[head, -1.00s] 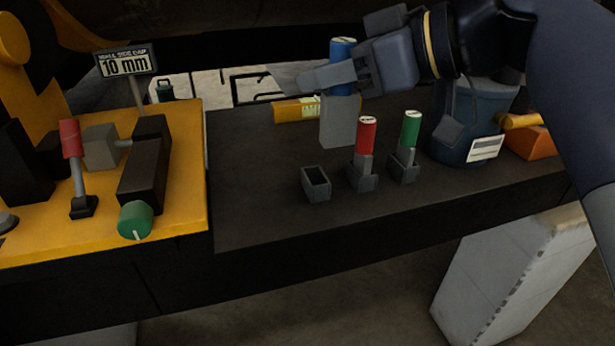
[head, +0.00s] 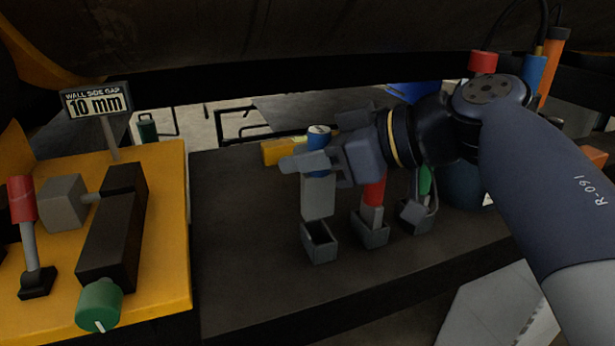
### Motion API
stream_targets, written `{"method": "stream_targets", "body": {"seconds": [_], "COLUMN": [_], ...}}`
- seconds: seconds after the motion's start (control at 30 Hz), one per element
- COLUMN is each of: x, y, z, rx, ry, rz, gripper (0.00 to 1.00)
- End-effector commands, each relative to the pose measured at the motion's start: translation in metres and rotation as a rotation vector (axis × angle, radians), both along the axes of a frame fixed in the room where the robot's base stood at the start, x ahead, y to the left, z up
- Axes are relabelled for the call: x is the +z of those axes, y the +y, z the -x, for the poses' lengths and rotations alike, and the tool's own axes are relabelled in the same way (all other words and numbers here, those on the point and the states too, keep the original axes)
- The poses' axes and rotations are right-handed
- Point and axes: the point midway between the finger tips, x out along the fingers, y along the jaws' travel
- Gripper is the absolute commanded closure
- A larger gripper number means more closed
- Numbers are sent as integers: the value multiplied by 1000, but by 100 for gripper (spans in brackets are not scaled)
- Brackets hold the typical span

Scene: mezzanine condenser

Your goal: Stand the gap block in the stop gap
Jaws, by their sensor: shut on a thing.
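My gripper (head: 318,164) is shut on the blue handle of a grey gap block (head: 318,204). The block hangs upright, with the handle's blue top showing above the fingers. Its lower end appears just above or behind an open grey holder (head: 319,248); I cannot tell if they touch. The holder's dark opening shows. At left, a yellow fixture (head: 165,235) carries a grey block (head: 63,204) on a rod from a black body (head: 112,238) with a green knob (head: 99,305). Which space is the stop gap is not clear; the fixture's left side is cut off.
A sign (head: 97,103) reads "WALL SIDE GAP 10 mm". A red-handled block (head: 374,192) and a green-handled block (head: 425,182) stand in holders under my arm. A red-topped lever (head: 22,200) stands on the fixture. The dark bench (head: 240,230) is clear between fixture and holders.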

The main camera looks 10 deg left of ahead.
Motion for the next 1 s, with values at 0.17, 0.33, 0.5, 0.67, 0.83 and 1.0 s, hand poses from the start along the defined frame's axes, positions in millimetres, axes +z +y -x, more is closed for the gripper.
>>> {"method": "stream_targets", "body": {"seconds": [0.17,0.33,0.5,0.67,0.83,1.0], "x": [-24,-24,-26,-31,-31,-32], "y": [0,0,0,0,0,0], "z": [0,0,0,0,0,0], "rx": [0,-1,0,0,0,1], "ry": [0,-2,0,0,0,2], "rz": [-2,-2,-2,0,1,1], "gripper": [100,100,100,73,59,52]}}
